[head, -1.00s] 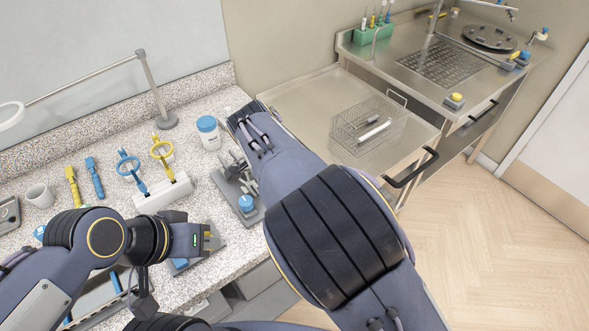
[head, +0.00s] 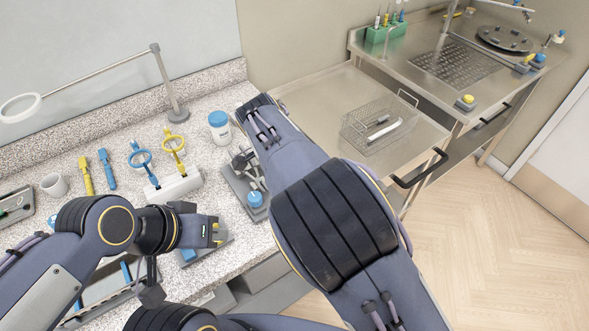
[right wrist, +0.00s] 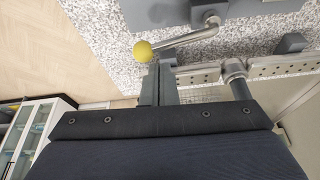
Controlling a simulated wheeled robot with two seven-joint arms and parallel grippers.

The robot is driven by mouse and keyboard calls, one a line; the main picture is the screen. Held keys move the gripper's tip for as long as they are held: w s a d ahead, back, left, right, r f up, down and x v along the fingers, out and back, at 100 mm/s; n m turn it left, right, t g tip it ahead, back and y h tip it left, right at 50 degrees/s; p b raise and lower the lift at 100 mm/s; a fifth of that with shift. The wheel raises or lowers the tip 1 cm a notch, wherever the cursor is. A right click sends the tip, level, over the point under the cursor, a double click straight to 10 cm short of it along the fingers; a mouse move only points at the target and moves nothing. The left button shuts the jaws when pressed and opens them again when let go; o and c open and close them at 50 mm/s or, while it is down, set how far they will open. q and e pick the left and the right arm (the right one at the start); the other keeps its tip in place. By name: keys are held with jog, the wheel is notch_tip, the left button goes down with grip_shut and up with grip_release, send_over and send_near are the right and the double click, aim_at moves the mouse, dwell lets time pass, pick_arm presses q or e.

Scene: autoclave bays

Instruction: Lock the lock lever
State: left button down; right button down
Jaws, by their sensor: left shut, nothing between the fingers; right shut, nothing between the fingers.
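A metal lever with a yellow ball knob (right wrist: 143,50) shows in the right wrist view, angled out from a grey fixture (right wrist: 215,12). My right gripper (right wrist: 157,78) is shut and empty, its fingers close to the knob; I cannot tell whether they touch. In the head view my right arm hides that gripper and I cannot pick out the lever. A grey device with a blue knob (head: 255,198) stands beside that arm. My left gripper (head: 216,232) is shut and empty over the front of the counter, apart from that device.
A white jar (head: 219,128) and a white block (head: 174,188) holding ring-handled tools stand on the speckled counter (head: 110,215). A wire basket (head: 372,140) sits on the steel table at right. The wooden floor (head: 490,235) is clear.

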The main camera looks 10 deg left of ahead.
jog(key=b+v, duration=0.1)
jog(key=v, duration=0.6)
jog(key=shift+r, duration=0.35)
jog(key=shift+s+a, duration=0.1)
